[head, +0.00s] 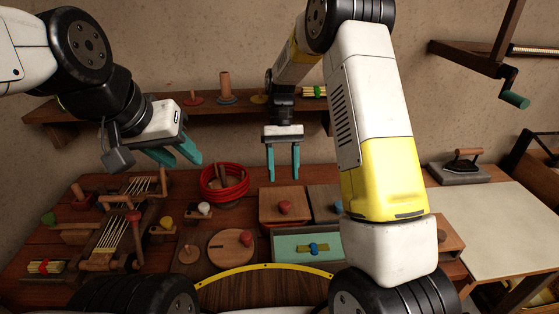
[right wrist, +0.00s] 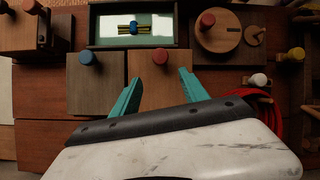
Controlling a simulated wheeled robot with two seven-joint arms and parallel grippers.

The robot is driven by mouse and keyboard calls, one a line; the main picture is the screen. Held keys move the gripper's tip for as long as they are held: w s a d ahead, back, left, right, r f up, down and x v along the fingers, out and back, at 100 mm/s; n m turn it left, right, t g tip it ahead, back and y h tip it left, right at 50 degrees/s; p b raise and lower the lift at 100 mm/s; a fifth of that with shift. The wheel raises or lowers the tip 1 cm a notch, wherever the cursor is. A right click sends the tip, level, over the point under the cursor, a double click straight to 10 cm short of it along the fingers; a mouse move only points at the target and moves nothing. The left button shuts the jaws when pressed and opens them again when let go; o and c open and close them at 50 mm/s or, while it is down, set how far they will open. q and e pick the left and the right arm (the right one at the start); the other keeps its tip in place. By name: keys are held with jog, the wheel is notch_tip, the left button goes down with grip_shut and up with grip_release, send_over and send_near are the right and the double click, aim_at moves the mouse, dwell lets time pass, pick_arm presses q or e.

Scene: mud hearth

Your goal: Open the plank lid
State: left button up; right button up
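Two square plank lids lie side by side at the middle of the bench. One is brown (head: 272,213) with a red knob (head: 285,206); it also shows in the right wrist view (right wrist: 143,65) with its red knob (right wrist: 160,57). The other is greyer (head: 321,193) with a blue knob (head: 338,207), partly hidden by my right arm in the head view. Both look flat and closed. My right gripper (head: 283,178) points down above the brown lid, open and empty; its fingers (right wrist: 160,76) spread near the red knob without touching it. My left gripper (head: 185,162) is open and empty, high at the left.
A shallow tray with a pale green inside (head: 290,243) and a round board (head: 220,257) lie in front of the lids. A red coil (head: 205,188) sits to their left. A wall shelf (head: 150,108) runs behind. Wooden frames with strings (head: 112,237) crowd the left.

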jog(key=shift+s, duration=0.1)
jog(key=s+a+r, duration=0.1)
jog(key=s+r, duration=0.1)
jog(key=s, duration=0.6)
jog(key=s+a+r, duration=0.1)
jog(key=s+r, duration=0.2)
jog(key=s, duration=0.5)
